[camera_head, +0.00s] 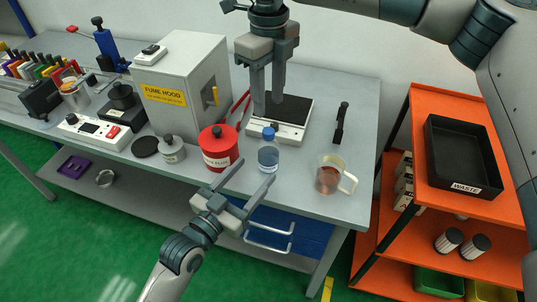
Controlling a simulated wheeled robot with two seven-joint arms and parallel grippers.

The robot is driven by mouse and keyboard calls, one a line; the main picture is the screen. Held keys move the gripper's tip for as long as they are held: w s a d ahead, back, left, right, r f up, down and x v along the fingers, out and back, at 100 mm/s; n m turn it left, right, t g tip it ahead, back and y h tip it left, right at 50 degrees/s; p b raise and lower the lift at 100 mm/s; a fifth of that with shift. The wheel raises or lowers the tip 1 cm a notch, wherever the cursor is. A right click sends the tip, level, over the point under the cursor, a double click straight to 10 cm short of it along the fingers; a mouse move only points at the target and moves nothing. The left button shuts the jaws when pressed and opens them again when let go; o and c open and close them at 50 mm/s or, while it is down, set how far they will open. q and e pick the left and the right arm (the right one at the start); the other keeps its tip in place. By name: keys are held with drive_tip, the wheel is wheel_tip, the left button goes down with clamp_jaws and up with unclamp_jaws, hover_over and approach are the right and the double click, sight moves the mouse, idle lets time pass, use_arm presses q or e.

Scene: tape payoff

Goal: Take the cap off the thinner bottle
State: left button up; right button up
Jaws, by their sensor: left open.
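A small clear bottle (268,158) with a blue cap (268,133) stands upright near the front edge of the bench. A squat grey bottle (172,153) with a dark grey cap (168,139) stands further left; its label is too small to read. I cannot tell from labels which bottle is the thinner. My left gripper (250,180) is open and empty, just in front of and below the clear bottle, its fingers pointing up toward it. My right gripper (268,105) points down behind the clear bottle, above the scale, with its fingers apart and nothing between them.
A red lidded can (219,152) stands close left of the clear bottle. A scale (292,133) is behind it, and a glass mug (328,178) is to its right. A fume hood (185,85) stands behind left. An orange cart (455,200) holds a black waste tray (440,180).

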sight(263, 162)
use_arm(q)
drive_tip(key=x, duration=0.7)
drive_tip(key=shift+w+d, duration=0.2)
drive_tip(key=shift+w, duration=0.1)
clamp_jaws()
use_arm(e)
drive_tip(key=shift+m, duration=0.3)
drive_tip(key=m, duration=2.2)
